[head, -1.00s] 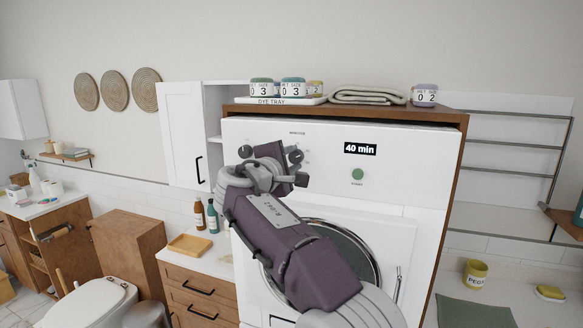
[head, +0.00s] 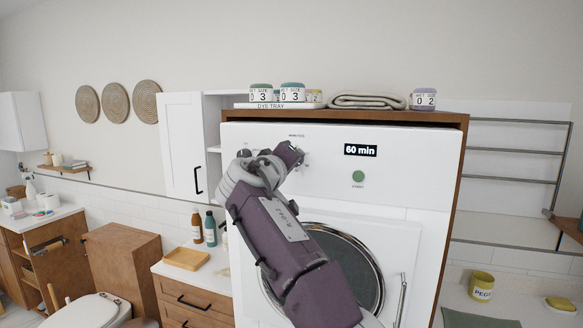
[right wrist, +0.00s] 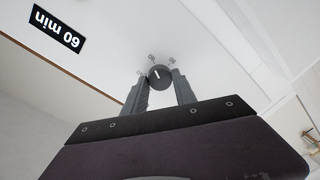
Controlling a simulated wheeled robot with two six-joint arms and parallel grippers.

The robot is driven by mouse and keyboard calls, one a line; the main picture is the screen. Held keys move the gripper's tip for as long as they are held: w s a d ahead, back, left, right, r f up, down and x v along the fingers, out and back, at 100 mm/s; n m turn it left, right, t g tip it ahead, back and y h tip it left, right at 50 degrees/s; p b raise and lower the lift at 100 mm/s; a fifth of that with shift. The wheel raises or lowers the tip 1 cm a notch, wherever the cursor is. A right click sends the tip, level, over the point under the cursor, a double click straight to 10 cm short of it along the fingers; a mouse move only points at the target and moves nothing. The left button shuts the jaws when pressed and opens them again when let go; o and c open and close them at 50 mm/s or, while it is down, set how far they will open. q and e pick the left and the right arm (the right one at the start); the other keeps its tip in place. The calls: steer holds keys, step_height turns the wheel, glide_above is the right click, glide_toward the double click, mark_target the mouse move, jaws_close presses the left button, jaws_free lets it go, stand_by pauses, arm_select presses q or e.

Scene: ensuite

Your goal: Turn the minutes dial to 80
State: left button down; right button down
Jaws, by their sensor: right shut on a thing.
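The black minutes dial (right wrist: 159,77) is on the white front panel of the machine (head: 400,190). In the right wrist view it sits between the fingertips of my right gripper (right wrist: 160,84), which is shut on it. In the head view my right gripper (head: 292,158) covers most of the dial. The display (head: 361,150) reads 60 min; it also shows upside down in the right wrist view (right wrist: 57,29). A green start button (head: 358,176) is below the display. My left gripper is not in view.
A dye tray (head: 270,106) with several jars, a folded towel (head: 368,101) and another jar (head: 424,99) stand on top of the wooden housing. The round door (head: 345,262) is below the panel. A white cabinet (head: 181,145) stands to the left.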

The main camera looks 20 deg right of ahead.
steer(key=shift+f+m+t+b, duration=0.1)
steer(key=shift+m+t+b, duration=0.3)
steer(key=shift+m+b, duration=3.5)
steer(key=m+p, duration=0.4)
steer(key=shift+m, duration=0.4)
steer(key=c, duration=1)
jaws_free()
steer(key=shift+d, duration=0.1)
